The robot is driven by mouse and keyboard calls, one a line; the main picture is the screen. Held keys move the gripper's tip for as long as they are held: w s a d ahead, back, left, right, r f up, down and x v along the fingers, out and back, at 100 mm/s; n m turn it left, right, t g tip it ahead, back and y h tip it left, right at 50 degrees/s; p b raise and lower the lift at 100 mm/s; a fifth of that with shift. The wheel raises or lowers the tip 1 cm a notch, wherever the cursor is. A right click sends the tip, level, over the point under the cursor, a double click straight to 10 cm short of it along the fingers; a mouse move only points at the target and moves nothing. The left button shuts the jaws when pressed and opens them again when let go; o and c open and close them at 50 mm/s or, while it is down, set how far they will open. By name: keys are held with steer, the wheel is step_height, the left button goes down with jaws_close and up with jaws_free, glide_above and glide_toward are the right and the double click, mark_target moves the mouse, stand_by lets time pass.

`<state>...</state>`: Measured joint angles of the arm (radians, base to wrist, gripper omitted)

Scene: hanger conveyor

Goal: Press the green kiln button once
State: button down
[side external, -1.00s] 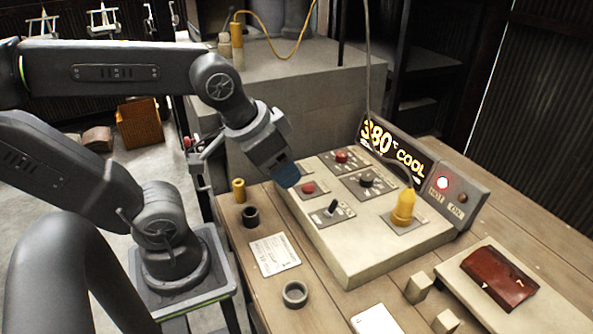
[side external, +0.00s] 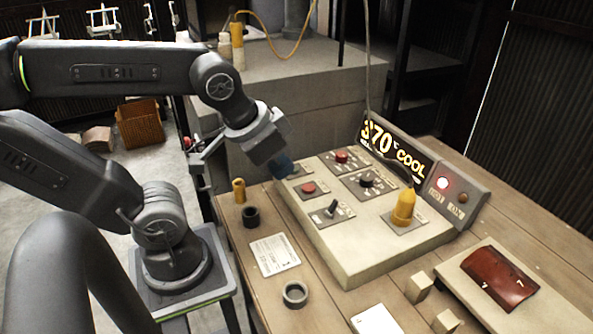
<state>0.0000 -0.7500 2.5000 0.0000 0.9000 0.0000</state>
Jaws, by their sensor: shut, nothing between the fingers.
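The control panel (side external: 345,240) is a pale box on the wooden table. It carries two red buttons, one at the back (side external: 341,157) and one nearer the left edge (side external: 308,188). A black knob (side external: 366,181), a toggle lever (side external: 332,207) and a yellow plug (side external: 403,208) are also on it. No green button can be made out.
A cable hangs over the panel.

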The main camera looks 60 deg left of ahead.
stand_by(0.8)
steer(key=w+a+m+t+y, duration=0.1)
steer(key=w+a+t+y, duration=0.2)
steer(key=w+a, duration=0.45)
steer(key=w+a+m+t+y, duration=0.1)
steer(key=w+a+t+y, duration=0.3)
steer(key=a, duration=0.6)
steer(key=w+a+f+m+g+h, duration=0.1)
steer(key=a+f+m+g+h, duration=0.2)
steer(key=a+f+m+h, duration=0.2)
steer(key=shift+w+a+f+m+h, duration=0.2)
steer(key=shift+f+m+h, duration=0.25)
steer(key=shift+f, duration=0.5)
steer(key=shift+f, duration=0.1)
steer(key=shift+f, duration=4.3)
steer(key=shift+f, duration=0.2)
